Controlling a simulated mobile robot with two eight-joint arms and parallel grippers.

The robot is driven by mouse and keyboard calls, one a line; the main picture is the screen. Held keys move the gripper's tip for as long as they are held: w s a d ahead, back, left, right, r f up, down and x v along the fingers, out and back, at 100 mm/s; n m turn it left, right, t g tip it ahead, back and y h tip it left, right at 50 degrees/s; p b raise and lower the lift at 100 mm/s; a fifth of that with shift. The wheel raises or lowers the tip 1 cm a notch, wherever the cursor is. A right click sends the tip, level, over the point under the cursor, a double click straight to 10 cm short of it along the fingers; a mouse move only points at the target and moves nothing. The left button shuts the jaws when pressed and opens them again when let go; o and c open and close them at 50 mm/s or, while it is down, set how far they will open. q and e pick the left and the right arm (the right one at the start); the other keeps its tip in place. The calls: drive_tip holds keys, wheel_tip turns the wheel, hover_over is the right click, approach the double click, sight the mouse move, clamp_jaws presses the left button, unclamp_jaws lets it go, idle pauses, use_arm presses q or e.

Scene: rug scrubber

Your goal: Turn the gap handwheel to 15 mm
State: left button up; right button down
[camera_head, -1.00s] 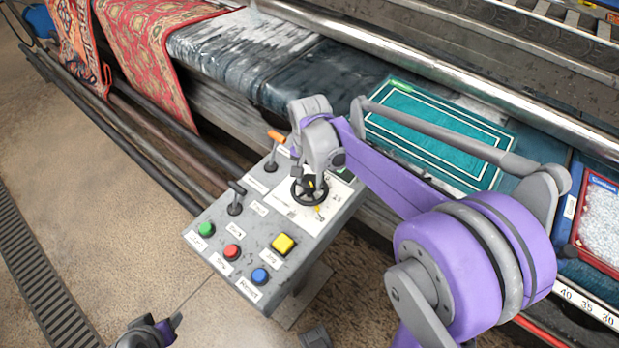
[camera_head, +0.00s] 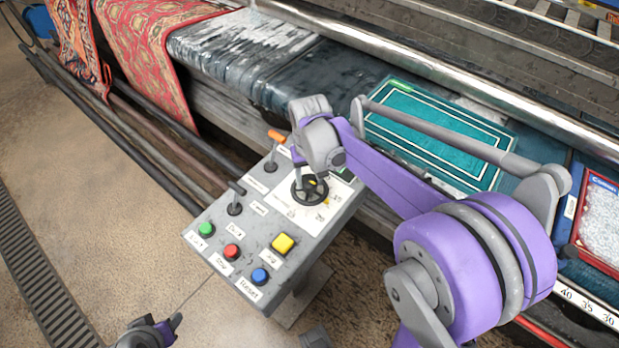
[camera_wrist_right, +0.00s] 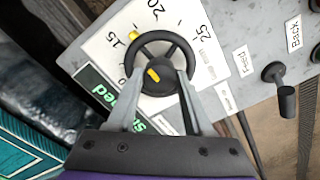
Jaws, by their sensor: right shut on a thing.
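The black spoked gap handwheel (camera_head: 322,187) sits on a white dial plate on the grey control panel. In the right wrist view the handwheel (camera_wrist_right: 176,44) has a yellow mark on its hub and a yellow pointer (camera_wrist_right: 134,36) at its rim, beside the printed 15. The numbers 20 and 25 also show on the dial. My right gripper (camera_head: 299,183) reaches down onto the wheel. In the wrist view its two grey fingers (camera_wrist_right: 159,78) are closed on the hub area, covering part of the rim. My left gripper (camera_head: 176,321) is at the bottom left, away from the panel; its jaw opening is unclear.
The panel has green (camera_head: 206,229), red (camera_head: 232,251), blue (camera_head: 260,276) and yellow (camera_head: 283,243) buttons. A patterned red rug (camera_head: 150,50) hangs behind. Floor is clear at left.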

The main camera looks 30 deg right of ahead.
sight(309, 181)
drive_tip(key=shift+n, duration=2.3)
drive_tip(key=shift+c, duration=1.5)
unclamp_jaws()
wheel_tip(309, 181, up, 11)
drive_tip(key=p, duration=0.1)
drive_tip(key=s+a+f+t+p, duration=0.1)
drive_tip(key=s+a+f+t, duration=0.1)
drive_tip(key=s, duration=0.5)
drive_tip(key=s+a+f+m+t+p, duration=0.1)
drive_tip(key=s+a+f+t+p, duration=0.1)
drive_tip(key=s, duration=0.6)
wheel_tip(309, 181, down, 2)
drive_tip(key=a+t, duration=0.1)
drive_tip(key=a, duration=0.1)
drive_tip(key=shift+s+a, duration=0.3)
drive_tip(key=shift+a, duration=0.1)
